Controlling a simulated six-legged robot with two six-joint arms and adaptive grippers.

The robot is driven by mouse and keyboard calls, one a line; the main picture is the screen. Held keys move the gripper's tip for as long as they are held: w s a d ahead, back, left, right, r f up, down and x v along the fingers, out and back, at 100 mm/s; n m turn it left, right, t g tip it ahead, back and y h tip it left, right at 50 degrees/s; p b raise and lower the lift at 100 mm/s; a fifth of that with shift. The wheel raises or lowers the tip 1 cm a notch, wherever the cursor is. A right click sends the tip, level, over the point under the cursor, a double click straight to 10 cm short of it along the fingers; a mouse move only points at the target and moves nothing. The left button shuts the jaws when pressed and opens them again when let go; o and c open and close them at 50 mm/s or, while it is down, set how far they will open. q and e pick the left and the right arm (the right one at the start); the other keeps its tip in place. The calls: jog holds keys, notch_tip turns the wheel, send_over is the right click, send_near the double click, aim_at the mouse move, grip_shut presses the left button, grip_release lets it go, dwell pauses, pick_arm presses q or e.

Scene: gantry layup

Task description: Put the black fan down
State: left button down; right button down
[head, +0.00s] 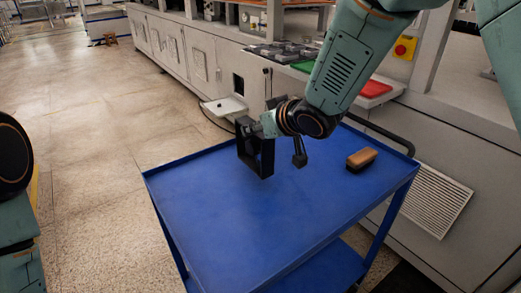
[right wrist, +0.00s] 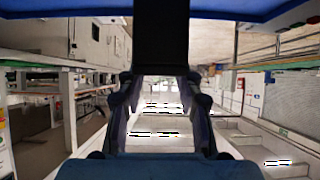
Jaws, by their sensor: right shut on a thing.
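The black fan (head: 242,150), a square dark frame, is upright over the blue cart top (head: 215,215), near its far left part. I cannot tell whether its lower edge touches the cart. My right gripper (head: 255,126) is shut on the fan's upper part. In the right wrist view, the fan is a dark block (right wrist: 160,38) at the top centre, between the fingers of my right gripper (right wrist: 160,82). My left gripper is out of view.
A brown brush-like block (head: 362,157) lies at the cart's right side. A black handle (head: 385,135) rises at the cart's right end. The cart's front and middle are clear. Grey machine cabinets (head: 180,50) and a bench with a red tray (head: 374,89) stand behind.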

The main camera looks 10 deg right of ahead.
aim_at(258, 141)
jog(key=shift+d+f, duration=0.3)
jog(key=shift+d, duration=0.05)
jog(key=shift+f, duration=0.3)
jog(key=f, duration=0.1)
jog(key=a+f+b, duration=0.1)
jog(key=shift+s+f, duration=0.1)
jog(key=shift+f, duration=0.3)
jog(key=shift+w+d, duration=0.2)
jog(key=shift+d, duration=0.1)
jog(key=c, duration=1.3)
grip_release()
jog(key=shift+s+d+f, duration=0.1)
jog(key=shift+d, duration=0.05)
jog(key=shift+o, duration=0.8)
jog(key=shift+s, duration=0.1)
jog(key=shift+o, duration=1.2)
jog(key=shift+a, duration=0.35)
jog(key=shift+d, duration=0.25)
jog(key=p+v, duration=0.1)
jog(key=v, duration=1.1)
jog(key=shift+p, duration=0.35)
